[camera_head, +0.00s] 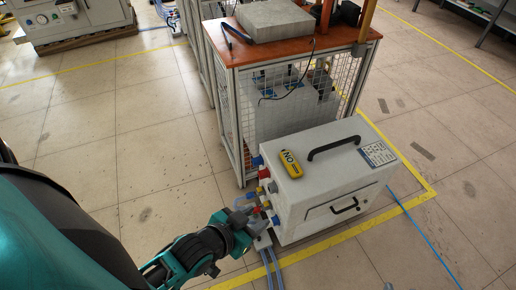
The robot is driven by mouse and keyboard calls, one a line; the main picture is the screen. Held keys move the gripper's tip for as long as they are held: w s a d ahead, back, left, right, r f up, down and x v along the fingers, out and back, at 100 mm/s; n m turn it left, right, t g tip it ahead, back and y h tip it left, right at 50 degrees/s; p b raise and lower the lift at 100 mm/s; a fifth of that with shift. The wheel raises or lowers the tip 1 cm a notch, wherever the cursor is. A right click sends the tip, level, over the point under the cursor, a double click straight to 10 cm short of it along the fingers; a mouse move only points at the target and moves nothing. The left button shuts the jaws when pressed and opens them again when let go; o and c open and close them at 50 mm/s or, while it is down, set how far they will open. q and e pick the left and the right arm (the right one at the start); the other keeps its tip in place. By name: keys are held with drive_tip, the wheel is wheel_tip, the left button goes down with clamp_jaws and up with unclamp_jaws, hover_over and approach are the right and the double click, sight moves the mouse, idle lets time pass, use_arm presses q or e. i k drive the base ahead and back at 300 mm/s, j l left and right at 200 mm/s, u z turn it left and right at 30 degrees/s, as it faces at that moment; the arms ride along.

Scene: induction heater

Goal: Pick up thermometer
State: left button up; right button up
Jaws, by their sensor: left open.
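A yellow handheld device with a dark display (291,164), likely the thermometer, lies on top of a white box-shaped machine (335,180), near the top's left edge. My left gripper (248,205) is open, low beside the machine's left side with its coloured connectors. It is below and left of the yellow device in the picture and apart from it. The fingertips are small and partly blend with the connectors, so I cannot tell whether they touch anything. My right gripper is not in view.
A black carry handle (334,147) stands up on the machine's top, right of the device. Behind stands a caged table with an orange top (270,50) bearing a grey slab (275,20). Blue-grey hoses (270,265) run down below the gripper. Tiled floor at left is clear.

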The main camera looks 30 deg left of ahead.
sight(295, 169)
drive_tip(key=i+u, duration=0.15)
drive_tip(key=u, duration=0.3)
drive_tip(key=i+l+u, duration=0.1)
drive_tip(key=u, duration=0.3)
drive_tip(key=i+l+u, duration=0.1)
drive_tip(key=u, duration=0.35)
drive_tip(key=i+l+u, duration=0.15)
drive_tip(key=u, duration=0.15)
drive_tip(key=i+l+u, duration=0.1)
drive_tip(key=l+u, duration=0.15)
drive_tip(key=l, duration=0.15)
